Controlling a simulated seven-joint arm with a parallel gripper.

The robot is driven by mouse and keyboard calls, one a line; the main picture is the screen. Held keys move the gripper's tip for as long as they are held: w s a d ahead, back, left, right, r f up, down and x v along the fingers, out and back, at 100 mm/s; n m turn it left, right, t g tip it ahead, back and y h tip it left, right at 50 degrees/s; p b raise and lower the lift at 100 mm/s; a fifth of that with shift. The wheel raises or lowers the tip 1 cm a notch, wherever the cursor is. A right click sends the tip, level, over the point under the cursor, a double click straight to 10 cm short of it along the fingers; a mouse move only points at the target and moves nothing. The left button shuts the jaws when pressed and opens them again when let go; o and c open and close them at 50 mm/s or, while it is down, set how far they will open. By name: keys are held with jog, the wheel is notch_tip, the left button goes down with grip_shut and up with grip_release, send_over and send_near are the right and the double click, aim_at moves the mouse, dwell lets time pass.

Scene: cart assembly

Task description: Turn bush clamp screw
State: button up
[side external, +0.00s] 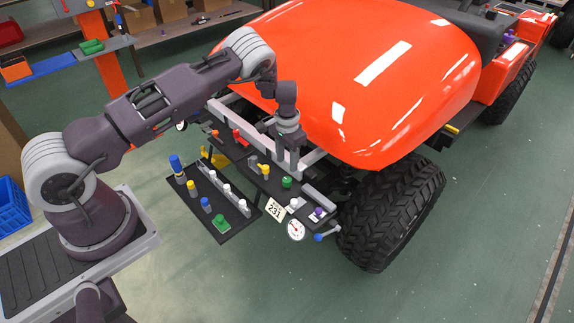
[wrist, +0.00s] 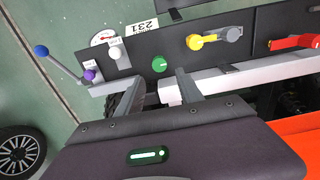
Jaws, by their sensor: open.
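A round green knob with a pale line across its face sits on the dark panel; it shows in the wrist view (wrist: 159,64) and the side view (side external: 287,182). No label names the bush clamp screw, so I cannot tell for certain whether this knob is it. My gripper (wrist: 160,77) is open and empty, its two fingers apart on either side of the knob's line. In the side view my gripper (side external: 287,168) points down just above the panel beside the knob. I see no contact with the knob.
A yellow handle (wrist: 208,40) and a red handle (wrist: 295,42) stand along the panel. A white knob (wrist: 115,52), purple knob (wrist: 90,75), dial gauge (side external: 296,229) and blue-tipped lever (wrist: 41,51) lie at its other end. The orange hood (side external: 350,60) and tire (side external: 395,215) are close.

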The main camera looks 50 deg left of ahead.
aim_at(287, 179)
notch_tip(287, 179, down, 8)
jog(key=shift+f, duration=0.25)
jog(key=shift+c, duration=0.2)
jog(key=shift+r, duration=0.1)
jog(key=c, duration=0.7)
jog(key=shift+m, duration=1.1)
jog(key=m, duration=0.6)
jog(key=shift+m, duration=0.4)
jog(key=m, duration=0.9)
jog(key=o, duration=1)
jog(key=shift+c, duration=0.2)
